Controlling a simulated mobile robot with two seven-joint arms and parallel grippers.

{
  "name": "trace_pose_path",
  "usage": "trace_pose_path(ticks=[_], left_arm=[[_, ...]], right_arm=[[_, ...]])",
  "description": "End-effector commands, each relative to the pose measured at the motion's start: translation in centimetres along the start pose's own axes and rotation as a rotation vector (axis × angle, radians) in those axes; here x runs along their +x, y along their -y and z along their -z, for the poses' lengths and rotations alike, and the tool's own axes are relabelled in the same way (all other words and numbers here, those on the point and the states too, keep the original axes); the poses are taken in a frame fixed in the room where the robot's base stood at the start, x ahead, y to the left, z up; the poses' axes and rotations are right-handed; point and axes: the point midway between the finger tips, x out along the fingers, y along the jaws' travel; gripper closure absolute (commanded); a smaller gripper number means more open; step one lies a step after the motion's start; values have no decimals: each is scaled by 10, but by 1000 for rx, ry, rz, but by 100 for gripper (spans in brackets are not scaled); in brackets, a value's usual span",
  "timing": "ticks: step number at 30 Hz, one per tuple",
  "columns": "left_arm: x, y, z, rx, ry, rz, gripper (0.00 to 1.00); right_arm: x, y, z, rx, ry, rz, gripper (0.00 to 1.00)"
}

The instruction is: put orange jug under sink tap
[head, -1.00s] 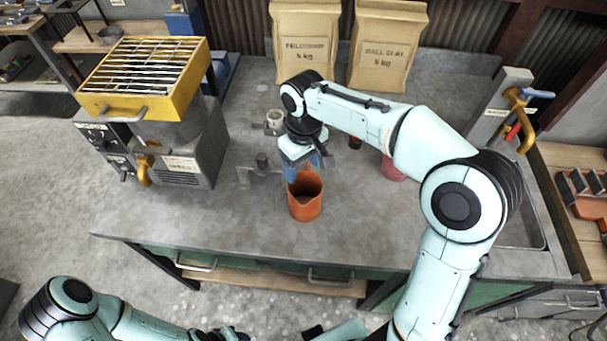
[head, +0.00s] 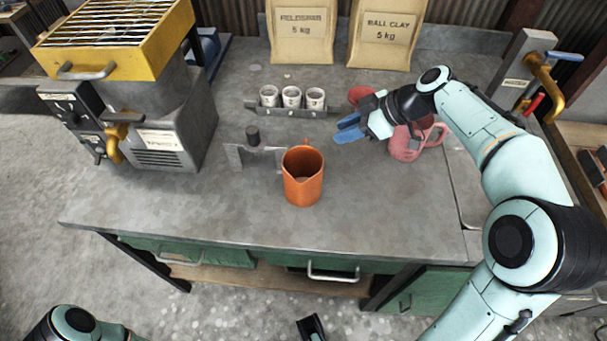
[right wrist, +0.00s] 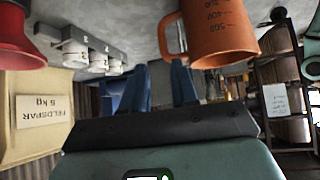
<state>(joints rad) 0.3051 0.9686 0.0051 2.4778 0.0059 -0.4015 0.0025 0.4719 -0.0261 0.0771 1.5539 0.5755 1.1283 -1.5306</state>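The orange jug (head: 302,181) stands upright on the grey bench top, its handle towards the back. In the right wrist view the jug (right wrist: 222,38) shows upside down, with volume marks and its handle beside the fingers. My right gripper (head: 349,130) is behind and to the right of the jug, apart from it. Its blue fingers (right wrist: 163,87) are spread with nothing between them. The brass sink tap (head: 543,88) is on a grey post at the right. The sink below it is mostly hidden by my right arm. My left gripper does not show clearly.
A pink jug (head: 405,145) and a red object (head: 359,96) are close to my right gripper. A rack of white cups (head: 291,98) and a grey metal stand (head: 256,155) are near the orange jug. A yellow-topped machine (head: 150,100) stands left. The bench front is clear.

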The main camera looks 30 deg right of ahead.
Motion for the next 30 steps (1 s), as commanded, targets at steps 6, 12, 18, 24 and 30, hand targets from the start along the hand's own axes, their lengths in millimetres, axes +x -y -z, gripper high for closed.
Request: trace_pose_path(ticks=[6, 12, 18, 24, 30], left_arm=[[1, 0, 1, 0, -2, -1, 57], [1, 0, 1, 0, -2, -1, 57], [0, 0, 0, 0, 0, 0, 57], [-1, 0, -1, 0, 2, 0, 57], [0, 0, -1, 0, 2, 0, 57]], right_arm=[[42, 1, 0, 0, 2, 5, 72], [56, 1, 0, 0, 2, 3, 72], [83, 4, 0, 1, 2, 6, 72], [105, 4, 0, 1, 2, 4, 72], [107, 4, 0, 1, 2, 3, 72]])
